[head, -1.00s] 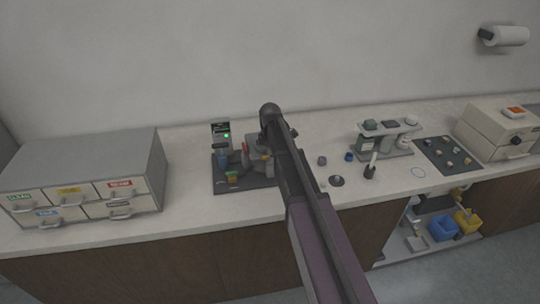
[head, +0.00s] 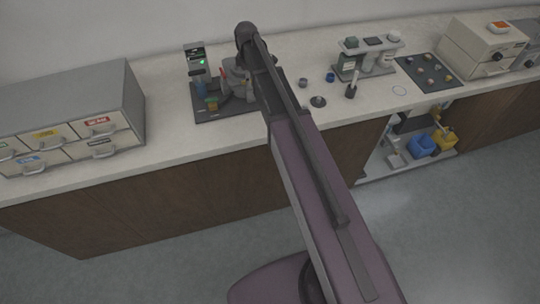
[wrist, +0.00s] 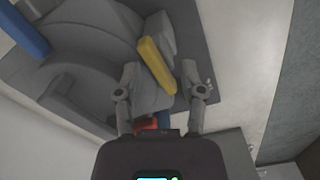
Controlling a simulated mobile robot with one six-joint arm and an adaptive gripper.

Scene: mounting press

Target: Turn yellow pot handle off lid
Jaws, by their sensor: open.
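In the wrist view the yellow handle (wrist: 157,65) is a bar lying at a slant across the grey press top (wrist: 95,35). My gripper (wrist: 160,70) is open, with one finger on each side of the handle's near part. I cannot tell whether either finger touches it. In the head view the mounting press (head: 236,76) stands on a dark mat (head: 212,117), partly hidden behind my arm. My gripper and the yellow handle cannot be made out there.
A grey drawer cabinet (head: 112,85) stands to the left of the press. A small stand (head: 365,62) and a dark mat with several pieces (head: 430,70) are to the right.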

